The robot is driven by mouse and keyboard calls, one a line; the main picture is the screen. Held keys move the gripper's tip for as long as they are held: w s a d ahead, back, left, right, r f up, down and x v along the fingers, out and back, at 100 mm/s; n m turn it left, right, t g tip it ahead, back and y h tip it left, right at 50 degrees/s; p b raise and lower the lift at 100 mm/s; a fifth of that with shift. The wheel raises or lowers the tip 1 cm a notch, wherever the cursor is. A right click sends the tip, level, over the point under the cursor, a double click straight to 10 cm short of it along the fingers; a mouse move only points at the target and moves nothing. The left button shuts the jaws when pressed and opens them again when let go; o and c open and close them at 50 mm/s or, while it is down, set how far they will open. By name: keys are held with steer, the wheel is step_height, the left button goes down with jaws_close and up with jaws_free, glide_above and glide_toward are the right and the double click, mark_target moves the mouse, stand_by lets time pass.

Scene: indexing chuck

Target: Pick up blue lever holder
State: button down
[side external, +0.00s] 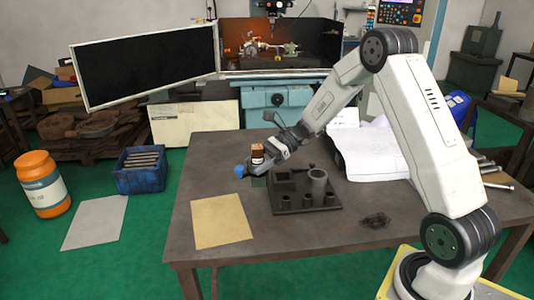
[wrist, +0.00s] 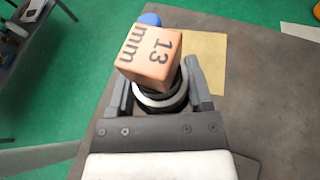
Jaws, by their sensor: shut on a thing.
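The blue lever holder shows its blue rounded end (side external: 239,171) in the side view, pointing left; a sliver of blue (wrist: 150,19) shows behind the block in the wrist view. An orange-brown block (wrist: 150,55) marked "13 mm" sits at its top and also shows in the side view (side external: 257,153). My gripper (wrist: 156,90) is shut around the dark and white round body below the block, one finger on each side. In the side view my gripper (side external: 268,160) is over the table, left of the dark fixture. I cannot tell whether the holder touches the table.
A dark fixture plate (side external: 318,205) with upright sockets and a hollow cylinder stands right of the holder. A tan sheet (side external: 221,222) lies at the table's left front. White papers (side external: 375,155) lie at the back right. The table's front middle is mostly clear.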

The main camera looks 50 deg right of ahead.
steer(key=s+r, duration=0.2)
steer(key=s, duration=0.3)
steer(key=shift+s+a+r, duration=0.35)
steer(key=shift+s, duration=0.05)
